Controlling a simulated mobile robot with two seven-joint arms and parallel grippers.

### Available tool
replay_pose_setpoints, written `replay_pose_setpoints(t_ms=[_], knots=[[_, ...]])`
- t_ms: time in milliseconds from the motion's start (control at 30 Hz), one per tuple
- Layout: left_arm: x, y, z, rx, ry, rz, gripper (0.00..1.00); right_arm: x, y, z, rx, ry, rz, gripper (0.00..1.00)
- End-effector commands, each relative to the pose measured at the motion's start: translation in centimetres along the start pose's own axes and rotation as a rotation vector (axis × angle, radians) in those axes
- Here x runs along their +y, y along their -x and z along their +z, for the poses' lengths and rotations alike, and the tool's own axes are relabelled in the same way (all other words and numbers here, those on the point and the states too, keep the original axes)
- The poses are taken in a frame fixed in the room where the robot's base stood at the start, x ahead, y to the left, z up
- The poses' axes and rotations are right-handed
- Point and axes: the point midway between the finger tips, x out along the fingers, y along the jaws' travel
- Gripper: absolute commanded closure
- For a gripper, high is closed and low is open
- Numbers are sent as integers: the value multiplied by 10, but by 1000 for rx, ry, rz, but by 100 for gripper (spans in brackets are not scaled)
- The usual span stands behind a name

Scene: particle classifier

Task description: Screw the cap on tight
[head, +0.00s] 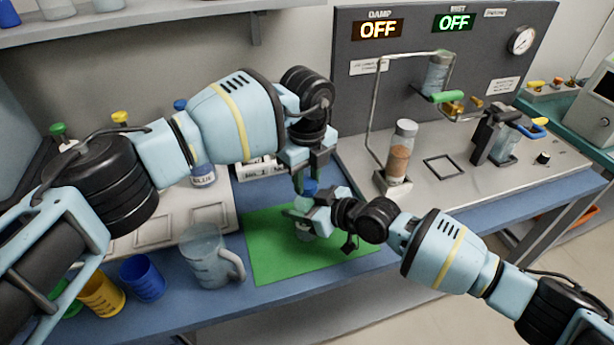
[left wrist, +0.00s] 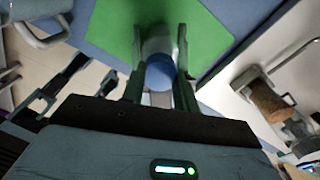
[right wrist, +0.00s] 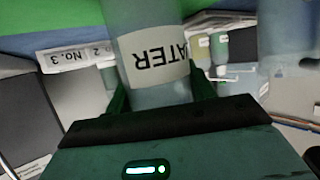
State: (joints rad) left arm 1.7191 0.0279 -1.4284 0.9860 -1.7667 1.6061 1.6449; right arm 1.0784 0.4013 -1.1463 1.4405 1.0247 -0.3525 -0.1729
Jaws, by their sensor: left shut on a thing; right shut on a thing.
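A blue cap (head: 309,187) sits at the top of a pale, translucent bottle (right wrist: 155,95) over the green mat (head: 272,262). My left gripper (head: 308,178) comes from above and is shut on the cap; the blue cap (left wrist: 159,74) also shows between its fingers in the left wrist view. My right gripper (head: 306,212) comes from the right and is shut around the bottle's body. In the right wrist view the bottle's white label (right wrist: 153,56) reads "ATER", its start cut off from sight. How far the cap is threaded cannot be told.
A clear jug (head: 205,258) stands left of the mat, with blue (head: 142,279) and yellow (head: 101,294) cups beyond it. At right is a metal apparatus with a brown-filled tube (head: 400,150); its panel (head: 468,70) shows two OFF displays. The mat's front is clear.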

Motion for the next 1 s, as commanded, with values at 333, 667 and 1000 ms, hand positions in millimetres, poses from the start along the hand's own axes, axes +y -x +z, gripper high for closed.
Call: replay_pose_setpoints(t_ms=[333, 667, 1000], knots=[[0, 0, 0, 0, -172, 0, 98, 0, 0, 0, -1, -1, 0, 100], [0, 0, 0, 0, -169, 0, 49, 0, 0, 0, -1, -1, 0, 100], [0, 2, 0, -1, -168, 0, 48, 0, 0, 0, -1, -1, 0, 100]])
